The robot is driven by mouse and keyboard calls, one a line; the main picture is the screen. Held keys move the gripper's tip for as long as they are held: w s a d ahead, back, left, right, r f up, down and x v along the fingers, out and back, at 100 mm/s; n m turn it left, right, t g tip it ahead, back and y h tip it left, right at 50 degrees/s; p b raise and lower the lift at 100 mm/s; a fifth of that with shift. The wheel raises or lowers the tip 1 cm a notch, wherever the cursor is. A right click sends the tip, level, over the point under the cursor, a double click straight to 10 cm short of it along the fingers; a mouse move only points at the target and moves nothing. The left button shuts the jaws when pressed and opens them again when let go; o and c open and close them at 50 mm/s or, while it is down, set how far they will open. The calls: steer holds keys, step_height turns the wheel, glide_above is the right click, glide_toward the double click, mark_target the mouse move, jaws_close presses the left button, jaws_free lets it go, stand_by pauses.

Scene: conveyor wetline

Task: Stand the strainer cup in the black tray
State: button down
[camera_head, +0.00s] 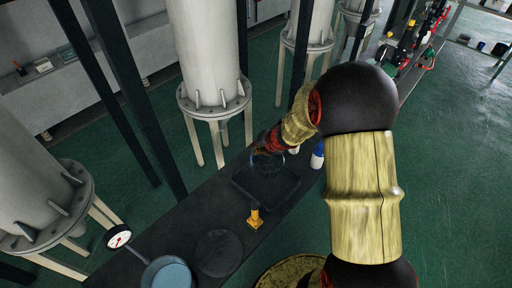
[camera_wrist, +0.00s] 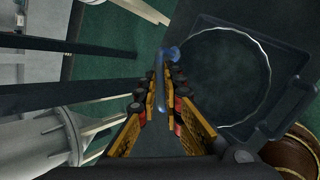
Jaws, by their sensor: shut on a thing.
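My gripper (camera_head: 263,147) is over the far part of the black tray (camera_head: 266,188), which lies on the dark bench. In the wrist view my gripper's fingers (camera_wrist: 165,78) are shut on the bluish handle of the strainer cup (camera_wrist: 162,95). The cup's round, pale, wavy rim lies to the right of the fingers, with a dark see-through inside. It overlaps the tray, whose raised edge (camera_wrist: 303,95) shows at the right. In the head view the cup (camera_head: 270,162) is a faint shape below the gripper. Whether its base touches the tray floor I cannot tell.
A yellow fitting (camera_head: 255,219) stands in front of the tray. A dark disc (camera_head: 219,253), a blue-topped vessel (camera_head: 168,274) and a gauge (camera_head: 118,237) are nearer left. A white-and-blue bottle (camera_head: 317,156) stands right of the tray. A grey tank (camera_head: 212,60) rises behind the bench.

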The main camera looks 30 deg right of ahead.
mark_target(257, 165)
steer(key=shift+f+b, duration=4.85)
steer(key=shift+f, duration=1.1)
steer(key=shift+p, duration=0.35)
steer(key=shift+f+b, duration=0.6)
steer(key=shift+f, duration=0.1)
steer(key=c, duration=1.8)
jaws_free()
steer(key=shift+c, duration=0.2)
steer(key=v, duration=1.2)
steer(key=shift+r, duration=0.1)
steer(key=shift+a+n, duration=0.1)
steer(key=shift+n, duration=0.2)
